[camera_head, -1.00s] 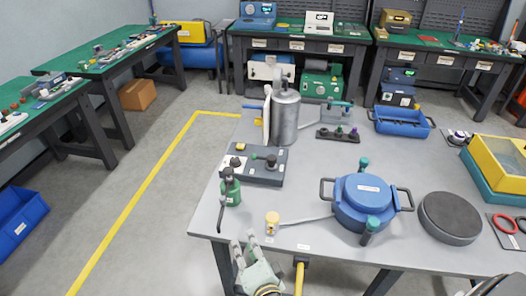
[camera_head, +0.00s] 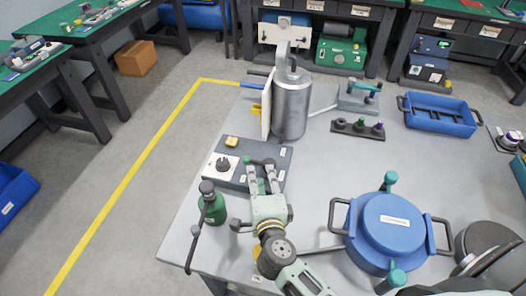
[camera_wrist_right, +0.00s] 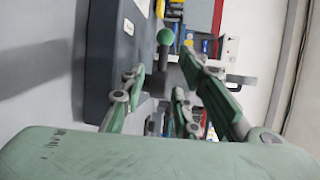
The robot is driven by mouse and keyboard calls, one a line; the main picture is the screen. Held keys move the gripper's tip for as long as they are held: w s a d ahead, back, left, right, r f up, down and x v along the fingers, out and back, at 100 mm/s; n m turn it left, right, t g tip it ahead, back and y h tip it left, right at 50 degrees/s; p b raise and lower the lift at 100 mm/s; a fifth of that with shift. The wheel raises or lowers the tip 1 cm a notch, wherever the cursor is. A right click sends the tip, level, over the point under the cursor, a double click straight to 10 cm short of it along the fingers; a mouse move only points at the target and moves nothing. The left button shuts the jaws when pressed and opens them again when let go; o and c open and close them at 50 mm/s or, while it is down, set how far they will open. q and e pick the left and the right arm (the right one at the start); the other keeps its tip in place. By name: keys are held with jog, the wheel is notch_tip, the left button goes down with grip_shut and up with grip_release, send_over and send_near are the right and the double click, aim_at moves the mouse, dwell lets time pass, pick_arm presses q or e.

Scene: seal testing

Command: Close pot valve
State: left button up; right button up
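A blue lidded pot (camera_head: 386,222) with dark side handles stands at the right of the table, with teal knobs (camera_head: 391,178) at its back and front. A dark grey box (camera_head: 224,173) has a black round dial and a lever; the box also shows in the right wrist view (camera_wrist_right: 105,50). A green ball knob (camera_wrist_right: 165,37) on a dark stem shows there beyond the fingers, in the gap between them. My right gripper (camera_head: 262,168) is over the box's front right part, fingers apart, partly hiding the lever. Contact cannot be told. My left gripper is not in view.
A silver cylinder (camera_head: 291,106) stands behind the box. A green bottle (camera_head: 212,207) stands left of my right gripper. A blue tray (camera_head: 438,116) and a dark round plate (camera_head: 484,246) lie to the right. The table's middle is clear.

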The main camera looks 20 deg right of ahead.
aim_at(257, 161)
jog(key=shift+w, duration=0.25)
jog(key=x, duration=0.3)
jog(key=shift+a+r, duration=0.1)
jog(key=shift+r, duration=0.15)
jog(key=x, duration=0.2)
jog(key=shift+w+f, duration=0.25)
jog(key=shift+w, duration=0.45)
jog(key=shift+w+d, duration=0.25)
jog(key=shift+f, duration=0.15)
jog(key=c, duration=0.7)
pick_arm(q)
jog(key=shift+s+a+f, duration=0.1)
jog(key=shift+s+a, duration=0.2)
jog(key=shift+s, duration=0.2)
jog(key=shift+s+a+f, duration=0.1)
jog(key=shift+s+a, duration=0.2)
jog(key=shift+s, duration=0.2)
pick_arm(e)
jog(key=shift+s+f, duration=0.1)
grip_shut()
